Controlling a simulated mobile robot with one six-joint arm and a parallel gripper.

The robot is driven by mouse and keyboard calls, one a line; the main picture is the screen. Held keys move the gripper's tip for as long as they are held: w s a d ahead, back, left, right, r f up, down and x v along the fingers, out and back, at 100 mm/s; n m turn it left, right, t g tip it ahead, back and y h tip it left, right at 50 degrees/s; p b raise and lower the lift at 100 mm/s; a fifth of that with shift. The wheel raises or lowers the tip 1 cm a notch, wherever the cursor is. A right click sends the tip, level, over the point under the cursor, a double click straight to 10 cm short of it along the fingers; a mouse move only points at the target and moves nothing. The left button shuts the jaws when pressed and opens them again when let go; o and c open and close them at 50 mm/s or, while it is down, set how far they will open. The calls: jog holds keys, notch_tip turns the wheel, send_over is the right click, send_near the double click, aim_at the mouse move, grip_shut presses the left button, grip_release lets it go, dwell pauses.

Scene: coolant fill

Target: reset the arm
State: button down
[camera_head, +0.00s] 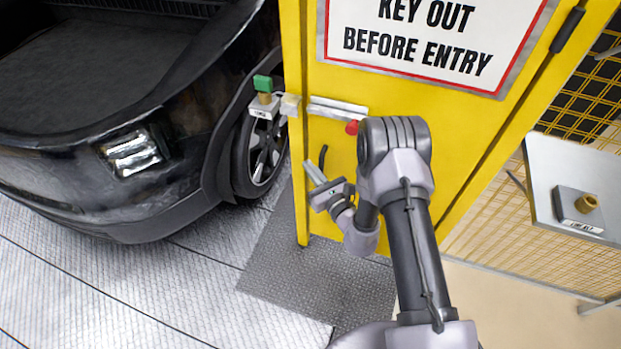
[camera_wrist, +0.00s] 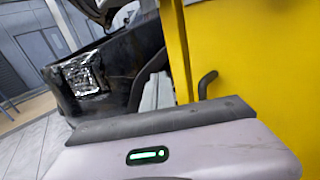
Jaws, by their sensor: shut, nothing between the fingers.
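My arm reaches up from the bottom of the head view, with its elbow in front of the yellow door (camera_head: 465,110). My gripper (camera_head: 312,168) is shut and empty, pointing to the upper left near the door's left edge. A dark bent door handle (camera_head: 323,157) is just beside it. The handle also shows in the wrist view (camera_wrist: 207,83), beyond the grey gripper body that fills the bottom of that view. The fingertips are hidden in the wrist view.
A bolt bar (camera_head: 338,108) with a red knob crosses the door's left edge, by a green-topped key piece (camera_head: 263,88). A black car (camera_head: 120,130) stands left with its hood open. A grey shelf (camera_head: 560,170) at right holds a block with a brass knob (camera_head: 586,203).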

jog(key=s+a+r+n+g+y, duration=0.3)
jog(key=a+r+n, duration=0.1)
jog(key=r, duration=0.4)
jog(key=s+a+r+n+g+y, duration=0.25)
jog(key=s+a+r+y, duration=0.2)
jog(key=r, duration=0.35)
jog(key=s+a+r+n+g+h, duration=0.1)
jog(key=s+a+r+n+g, duration=0.1)
jog(key=s+r+n+g, duration=0.9)
jog(key=s+d+n+h, duration=0.5)
jog(key=s+d+h, duration=0.15)
jog(key=s, duration=0.55)
jog(key=s+d+r+n+t+h, duration=0.1)
jog(key=d+t+h, duration=0.2)
jog(key=d, duration=0.5)
jog(key=s+d+n+t+h, duration=0.1)
jog(key=d+t+h, duration=0.3)
jog(key=d, duration=0.4)
jog(key=shift+d+r+n+h, duration=0.2)
jog(key=shift+r+n+h, duration=0.15)
jog(key=shift+r+h, duration=0.05)
